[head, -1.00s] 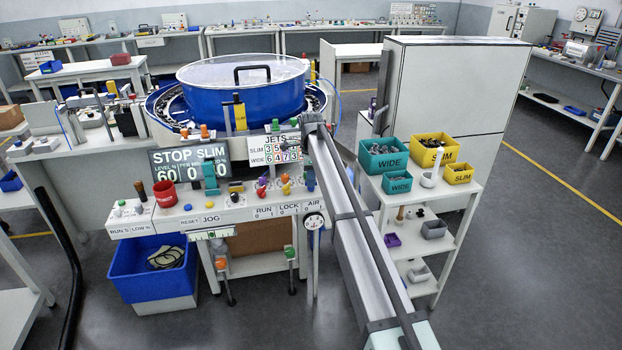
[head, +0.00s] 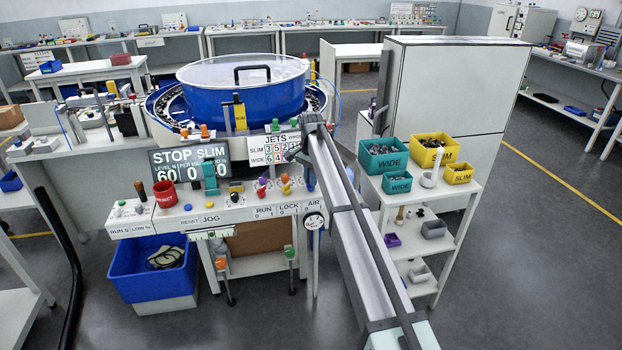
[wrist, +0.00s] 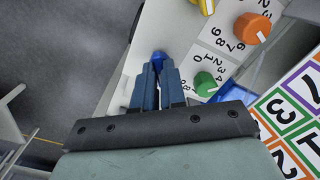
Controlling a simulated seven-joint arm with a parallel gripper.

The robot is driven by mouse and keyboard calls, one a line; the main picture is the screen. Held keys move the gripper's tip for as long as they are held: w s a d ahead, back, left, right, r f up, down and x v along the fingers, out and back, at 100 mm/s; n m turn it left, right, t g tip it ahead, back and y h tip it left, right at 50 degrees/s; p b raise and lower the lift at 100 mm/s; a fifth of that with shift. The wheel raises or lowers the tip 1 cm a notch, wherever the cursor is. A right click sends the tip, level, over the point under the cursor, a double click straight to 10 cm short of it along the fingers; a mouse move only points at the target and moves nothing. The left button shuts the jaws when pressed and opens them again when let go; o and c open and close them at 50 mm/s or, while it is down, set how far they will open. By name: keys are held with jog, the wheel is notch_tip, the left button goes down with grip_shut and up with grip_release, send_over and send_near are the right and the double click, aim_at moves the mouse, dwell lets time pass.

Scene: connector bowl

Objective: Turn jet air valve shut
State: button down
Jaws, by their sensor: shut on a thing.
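A blue knob, seemingly the jet air valve (wrist: 158,57), shows at the fingertips of my gripper (wrist: 157,68) in the wrist view. The two dark blue fingers are closed together on it and hide most of its body. In the head view, my arm comes in from the lower right and ends over the panel near the JETS board (head: 264,151). A small blue part shows below the arm's end, above the AIR label; I cannot tell there whether it is valve or finger. The valve's angle is hidden.
In the wrist view, a green knob (wrist: 205,84) and an orange knob (wrist: 252,28) with numbered dials sit close to the right of my fingers. The blue bowl (head: 240,95) stands behind the panel. A shelf cart with WIDE bins (head: 383,160) stands to the right.

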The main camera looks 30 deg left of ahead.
jog(key=shift+n, duration=1)
jog(key=c, duration=1.2)
grip_release()
jog(key=shift+r, duration=0.1)
notch_tip(320, 180, up, 14)
jog(key=shift+f, duration=0.2)
